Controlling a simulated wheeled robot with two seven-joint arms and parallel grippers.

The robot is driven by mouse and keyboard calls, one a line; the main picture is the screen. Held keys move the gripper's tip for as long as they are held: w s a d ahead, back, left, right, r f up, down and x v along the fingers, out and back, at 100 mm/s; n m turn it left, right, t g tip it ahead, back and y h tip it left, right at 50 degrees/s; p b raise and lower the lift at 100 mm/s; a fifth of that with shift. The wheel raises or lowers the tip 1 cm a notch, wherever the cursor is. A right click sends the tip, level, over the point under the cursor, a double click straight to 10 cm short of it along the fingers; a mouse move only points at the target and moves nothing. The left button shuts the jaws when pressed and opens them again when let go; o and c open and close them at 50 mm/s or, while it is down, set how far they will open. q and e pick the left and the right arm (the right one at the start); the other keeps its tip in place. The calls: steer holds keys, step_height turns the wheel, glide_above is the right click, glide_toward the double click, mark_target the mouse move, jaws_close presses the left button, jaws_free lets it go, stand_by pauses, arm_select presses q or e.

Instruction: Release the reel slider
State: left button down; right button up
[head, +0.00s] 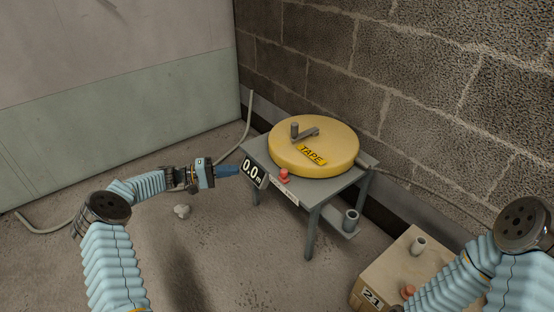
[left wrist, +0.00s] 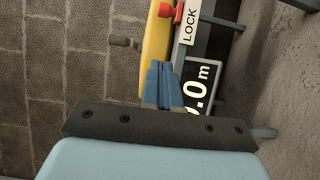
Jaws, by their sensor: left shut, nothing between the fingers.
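A yellow tape reel (head: 318,160) with a grey crank (head: 306,133) on top lies on a small grey table (head: 334,187). A red knob (head: 284,175) stands at the table's front edge, beside a white label strip (head: 284,190). In the left wrist view the red knob (left wrist: 179,14) is at the top, next to the word LOCK (left wrist: 188,26). My left gripper (head: 237,170) is shut and empty, its blue fingers just left of the 0.0 m display (head: 253,171). The fingers (left wrist: 162,84) partly cover that display in the left wrist view. My right gripper is not in view.
Another grey cylinder (head: 350,220) sits below the table. A block wall (head: 420,100) rises behind. Floor at left is mostly clear.

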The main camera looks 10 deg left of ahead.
arm_select(q)
steer(key=shift+w+a+r, duration=0.1)
steer(key=shift+a+r, duration=0.05)
steer(key=shift+r, duration=0.05)
glide_toward(284, 175)
steer(key=w+d, duration=0.4)
steer(key=w, duration=0.1)
steer(key=shift+d+r, duration=0.15)
stand_by(0.5)
